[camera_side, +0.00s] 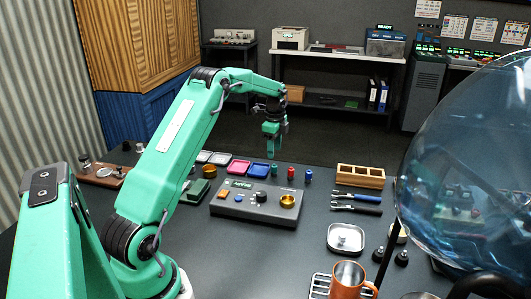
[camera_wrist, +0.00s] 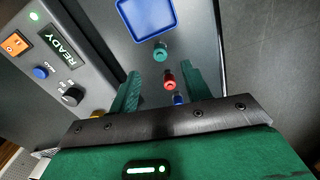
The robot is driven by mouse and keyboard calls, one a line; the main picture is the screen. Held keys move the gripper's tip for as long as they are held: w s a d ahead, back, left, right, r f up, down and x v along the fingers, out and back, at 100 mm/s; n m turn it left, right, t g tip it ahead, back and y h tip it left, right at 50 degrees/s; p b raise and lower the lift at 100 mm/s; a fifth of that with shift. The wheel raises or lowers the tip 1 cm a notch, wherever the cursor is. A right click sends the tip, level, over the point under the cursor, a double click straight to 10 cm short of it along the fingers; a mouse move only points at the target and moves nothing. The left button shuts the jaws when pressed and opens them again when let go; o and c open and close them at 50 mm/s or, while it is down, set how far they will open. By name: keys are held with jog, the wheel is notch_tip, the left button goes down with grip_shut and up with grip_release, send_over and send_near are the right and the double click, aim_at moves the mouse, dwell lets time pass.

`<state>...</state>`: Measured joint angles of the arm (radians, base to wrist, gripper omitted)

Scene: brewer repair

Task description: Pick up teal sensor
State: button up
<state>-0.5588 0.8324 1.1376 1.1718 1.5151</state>
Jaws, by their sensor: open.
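The teal sensor (camera_wrist: 161,51) is a small upright cylinder on the dark table, near the corner of a blue tray. It also shows in the side view (camera_side: 274,170), left of a red piece (camera_side: 290,173) and a blue piece (camera_side: 308,176). My gripper (camera_side: 271,154) hangs above the row of pieces, pointing down, with nothing held. In the wrist view my gripper (camera_wrist: 164,73) is open; the teal sensor lies just beyond its fingertips, the red piece (camera_wrist: 169,80) shows between the fingers, and the blue piece (camera_wrist: 178,99) is partly hidden by the gripper body.
A grey console (camera_side: 256,203) with a READY display stands close in front of the pieces. Blue (camera_side: 257,168) and pink (camera_side: 238,167) trays lie to the left.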

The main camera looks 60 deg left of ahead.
aim_at(274, 166)
jog(key=shift+f, duration=0.1)
jog(key=shift+f, duration=1.2)
jog(key=shift+f, duration=0.1)
jog(key=shift+f, duration=2.55)
jog(key=shift+c, duration=0.2)
grip_shut()
